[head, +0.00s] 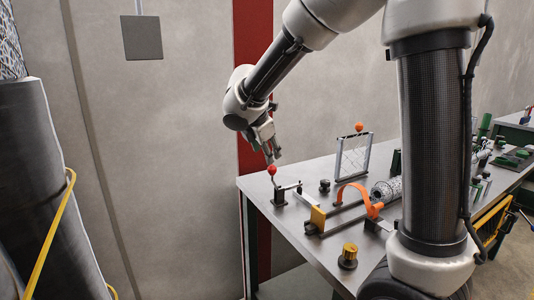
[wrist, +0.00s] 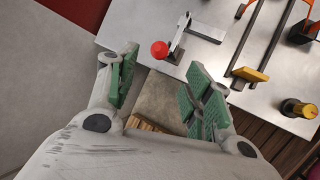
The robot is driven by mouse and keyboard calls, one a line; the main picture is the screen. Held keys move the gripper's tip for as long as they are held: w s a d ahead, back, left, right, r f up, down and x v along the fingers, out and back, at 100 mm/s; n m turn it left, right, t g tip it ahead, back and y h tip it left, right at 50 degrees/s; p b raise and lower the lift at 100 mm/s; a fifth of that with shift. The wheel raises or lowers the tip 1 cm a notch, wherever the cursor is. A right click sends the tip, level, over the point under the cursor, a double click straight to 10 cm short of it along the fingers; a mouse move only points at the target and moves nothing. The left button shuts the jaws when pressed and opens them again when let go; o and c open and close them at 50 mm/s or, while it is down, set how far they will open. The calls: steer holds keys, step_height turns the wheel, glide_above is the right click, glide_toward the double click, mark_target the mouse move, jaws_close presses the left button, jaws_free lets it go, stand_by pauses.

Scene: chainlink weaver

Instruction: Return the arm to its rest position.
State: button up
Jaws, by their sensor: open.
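A lever with a red ball knob (head: 272,170) stands just below the fingertips in the head view. In the wrist view the red knob (wrist: 159,49) lies beyond the fingers, outside the gap between the pads. Whether the fingertips touch the knob cannot be told from the head view.
The table holds an orange curved piece (head: 358,194), a yellow block (head: 317,217), a yellow-topped knob (head: 348,256), an upright wire frame (head: 354,157) and a mesh roll (head: 386,190). A tall dark roll (head: 45,190) stands at the left. Floor and wall lie left of the table.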

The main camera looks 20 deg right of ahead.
stand_by(0.3)
steer(key=s+d+m+y, duration=0.1)
steer(key=s+d+m, duration=0.3)
steer(key=s+m, duration=0.3)
steer(key=s+d+r+m+g+y, duration=0.1)
steer(key=s+d+m+y, duration=0.1)
steer(key=s+m, duration=0.5)
steer(key=s+d+m+y, duration=0.1)
steer(key=s+d+m, duration=0.4)
steer(key=s, duration=1.1)
steer(key=shift+s+d+r+m+g, duration=0.25)
steer(key=shift+d+r+m+g, duration=0.1)
steer(key=shift+m, duration=0.65)
steer(key=shift+s+d+r, duration=0.15)
steer(key=shift+d+r, duration=0.1)
steer(key=shift+d, duration=0.15)
steer(key=shift+c, duration=0.2)
